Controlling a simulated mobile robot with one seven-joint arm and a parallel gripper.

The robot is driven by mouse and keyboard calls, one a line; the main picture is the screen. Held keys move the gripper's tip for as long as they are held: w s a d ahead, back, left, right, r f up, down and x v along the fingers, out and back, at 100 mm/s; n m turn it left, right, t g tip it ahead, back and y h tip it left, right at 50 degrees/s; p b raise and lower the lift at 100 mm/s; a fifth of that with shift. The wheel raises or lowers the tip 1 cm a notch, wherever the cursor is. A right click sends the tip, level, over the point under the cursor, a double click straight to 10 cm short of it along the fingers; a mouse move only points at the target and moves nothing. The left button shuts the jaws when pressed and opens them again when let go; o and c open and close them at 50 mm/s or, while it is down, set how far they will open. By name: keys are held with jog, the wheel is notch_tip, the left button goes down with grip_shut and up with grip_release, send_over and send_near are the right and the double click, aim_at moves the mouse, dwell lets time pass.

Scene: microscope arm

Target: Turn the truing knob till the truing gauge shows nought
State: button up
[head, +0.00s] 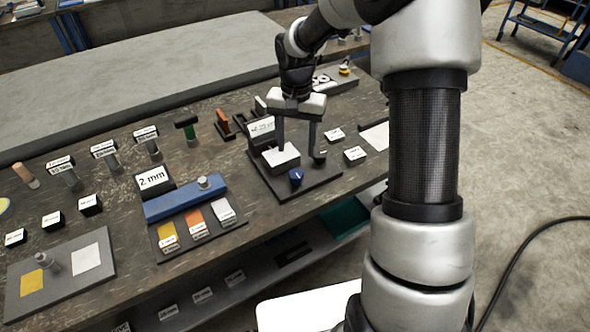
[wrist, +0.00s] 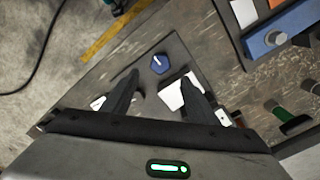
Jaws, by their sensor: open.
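The blue truing knob (head: 296,177), with a white pointer mark, stands at the front of a dark base plate; it also shows in the wrist view (wrist: 159,64). Behind it are a white-topped block (head: 282,157) and an upright white display (head: 262,127), which looks like the truing gauge. Its reading seems to end in "25 mm", but the sign is too small to read surely. My gripper (head: 299,153) is open above the plate, fingers pointing down, behind the knob. In the wrist view the knob lies just beyond the fingertips (wrist: 160,79), with nothing between them.
Left of the plate are a blue bar (head: 185,198) with a round knob, a tray of coloured blocks (head: 162,245) and a "2 mm" sign (head: 152,178). Small labelled blocks (head: 355,154) stand to the right. An orange-brown handle (head: 223,120) stands behind left. The bench's front edge is close to the plate.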

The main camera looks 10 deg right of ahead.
aim_at(296, 173)
notch_tip(296, 173, down, 10)
jog(key=shift+r+b, duration=0.1)
jog(key=shift+b, duration=0.2)
jog(key=shift+c, duration=0.3)
jog(key=c, duration=1)
